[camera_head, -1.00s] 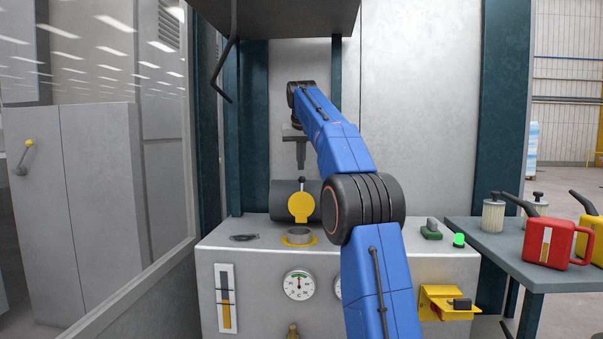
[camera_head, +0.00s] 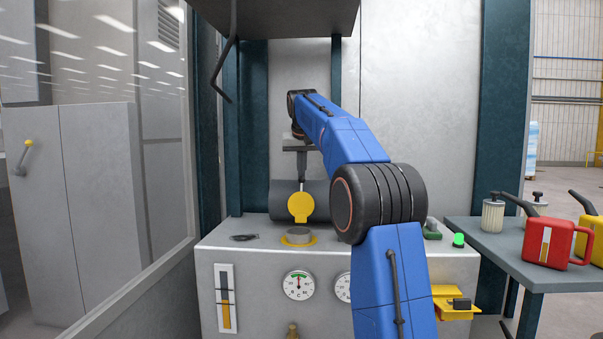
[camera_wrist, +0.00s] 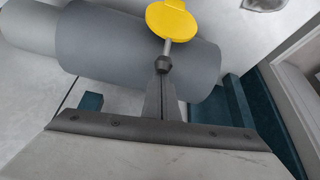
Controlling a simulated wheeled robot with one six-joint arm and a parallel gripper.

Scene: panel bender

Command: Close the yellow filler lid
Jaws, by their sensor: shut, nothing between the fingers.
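The yellow filler lid (camera_head: 301,207) stands upright, open, behind the round grey filler neck (camera_head: 299,235) on top of the machine cabinet. In the wrist view the lid (camera_wrist: 172,19) has a thin metal stem ending in a dark knob (camera_wrist: 163,65). My gripper (camera_head: 302,180) points down just above the lid, at the stem end. In the wrist view its fingers (camera_wrist: 162,85) are together, with their tips right at the knob. I cannot tell whether they touch it. Nothing is held.
A dark grey cylinder (camera_head: 283,199) lies behind the lid. A small dark object (camera_head: 244,237) lies left of the neck. A green light (camera_head: 458,240) and a yellow bracket (camera_head: 455,303) are at the right. A side table (camera_head: 500,250) holds a red can (camera_head: 548,243).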

